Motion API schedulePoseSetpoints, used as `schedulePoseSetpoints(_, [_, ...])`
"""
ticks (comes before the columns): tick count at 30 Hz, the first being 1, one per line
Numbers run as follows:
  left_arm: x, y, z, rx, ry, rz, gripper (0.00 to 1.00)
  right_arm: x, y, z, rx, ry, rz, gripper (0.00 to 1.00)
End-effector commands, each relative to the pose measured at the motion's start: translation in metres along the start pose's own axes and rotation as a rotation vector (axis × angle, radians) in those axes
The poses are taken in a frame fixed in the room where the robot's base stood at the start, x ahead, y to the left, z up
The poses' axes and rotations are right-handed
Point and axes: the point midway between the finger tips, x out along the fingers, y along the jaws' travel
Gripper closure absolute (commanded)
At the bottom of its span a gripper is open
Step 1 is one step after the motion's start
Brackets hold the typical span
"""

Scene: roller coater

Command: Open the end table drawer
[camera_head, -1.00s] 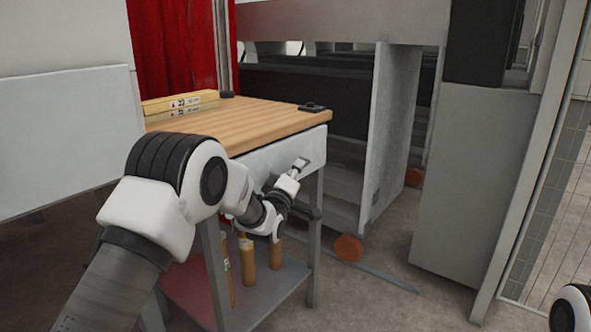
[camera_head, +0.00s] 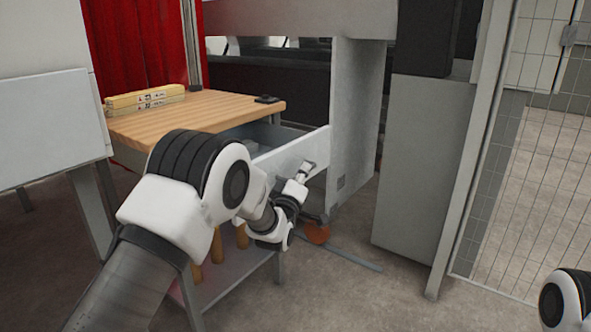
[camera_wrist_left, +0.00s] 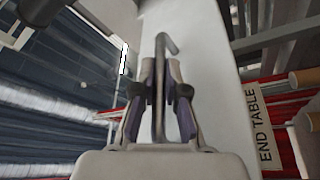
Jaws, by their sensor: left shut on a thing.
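The end table (camera_head: 190,112) has a wooden top and a grey frame. Its drawer (camera_head: 284,152) is pulled out toward the right, and its open inside shows behind the white front. My left gripper (camera_head: 304,170) is at the drawer front, shut on the handle. In the left wrist view the metal bar handle (camera_wrist_left: 160,60) runs between the two fingers of my left gripper (camera_wrist_left: 160,92), with the white drawer front behind it. A label reading END TABLE (camera_wrist_left: 263,125) shows at the right there. My right gripper is out of view.
Yellow boxes (camera_head: 145,98) and a small black item (camera_head: 267,99) lie on the table top. Brown rolls (camera_head: 217,245) stand on the lower shelf. A grey machine (camera_head: 355,120) stands close behind the drawer. The floor at right front is clear.

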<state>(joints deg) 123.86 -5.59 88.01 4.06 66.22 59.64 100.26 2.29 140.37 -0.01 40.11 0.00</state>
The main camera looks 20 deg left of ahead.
Motion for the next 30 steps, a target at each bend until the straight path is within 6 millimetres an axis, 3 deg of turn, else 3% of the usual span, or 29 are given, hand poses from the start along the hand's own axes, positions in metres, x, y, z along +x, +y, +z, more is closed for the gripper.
schedulePoseSetpoints(13, [-0.002,0.002,0.004,-0.001,0.000,-0.002,1.00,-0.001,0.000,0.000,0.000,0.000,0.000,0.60])
schedulePoseSetpoints(15, [-0.002,0.002,0.004,-0.001,0.000,-0.002,0.70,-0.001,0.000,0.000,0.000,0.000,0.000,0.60])
schedulePoseSetpoints(16, [-0.002,0.002,0.004,-0.001,0.001,-0.002,0.63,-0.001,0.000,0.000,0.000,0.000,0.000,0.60])
schedulePoseSetpoints(26, [-0.004,0.002,0.004,-0.001,0.001,-0.001,0.63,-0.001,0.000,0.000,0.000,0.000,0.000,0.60])
schedulePoseSetpoints(30, [-0.022,0.002,0.004,0.000,0.000,-0.002,0.63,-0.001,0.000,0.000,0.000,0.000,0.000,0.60])
